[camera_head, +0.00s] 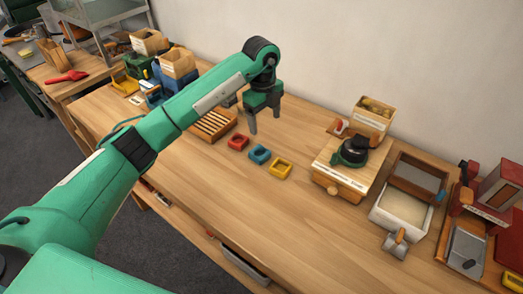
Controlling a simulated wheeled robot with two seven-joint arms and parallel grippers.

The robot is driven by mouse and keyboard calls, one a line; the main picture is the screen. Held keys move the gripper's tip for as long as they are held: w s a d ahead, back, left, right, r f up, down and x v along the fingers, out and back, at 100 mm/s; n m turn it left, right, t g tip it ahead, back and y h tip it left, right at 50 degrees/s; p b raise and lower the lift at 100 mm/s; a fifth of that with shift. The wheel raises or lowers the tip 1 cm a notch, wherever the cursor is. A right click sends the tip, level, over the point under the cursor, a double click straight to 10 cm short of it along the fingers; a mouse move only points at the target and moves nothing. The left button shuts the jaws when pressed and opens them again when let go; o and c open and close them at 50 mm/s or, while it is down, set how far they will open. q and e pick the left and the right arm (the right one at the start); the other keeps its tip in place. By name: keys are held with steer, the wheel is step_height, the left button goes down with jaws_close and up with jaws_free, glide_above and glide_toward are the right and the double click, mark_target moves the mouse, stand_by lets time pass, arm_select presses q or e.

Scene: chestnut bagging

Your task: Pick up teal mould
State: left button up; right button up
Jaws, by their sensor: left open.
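The teal mould (260,154) lies on the wooden table, between a red mould (238,142) on its left and a yellow mould (280,169) on its right. It looks like a small ring-shaped block with a hollow middle. My left gripper (264,124) is open and points down above the table, behind the row of moulds and apart from the teal one. Nothing shows between its fingers. My right gripper is not in the picture.
A slatted wooden rack (213,125) lies left of the moulds. A wooden stand with a black-and-green device (352,152) and a white tray (401,210) stand to the right. A wall closes the back. The front middle of the table (240,205) is clear.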

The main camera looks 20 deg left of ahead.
arm_select(q)
steer(key=a, duration=0.1)
steer(key=p, duration=0.2)
glide_above(260, 152)
steer(key=shift+y, duration=0.3)
steer(key=f, duration=0.6)
steer(key=shift+w+f, duration=0.3)
steer(key=shift+f, duration=0.65)
steer(key=f, duration=0.1)
steer(key=f+p, duration=0.2)
steer(key=f, duration=0.1)
steer(key=shift+s, duration=0.25)
steer(key=shift+f, duration=0.6)
steer(key=c, duration=1)
steer(key=shift+c, duration=0.4)
steer(key=shift+r, duration=0.1)
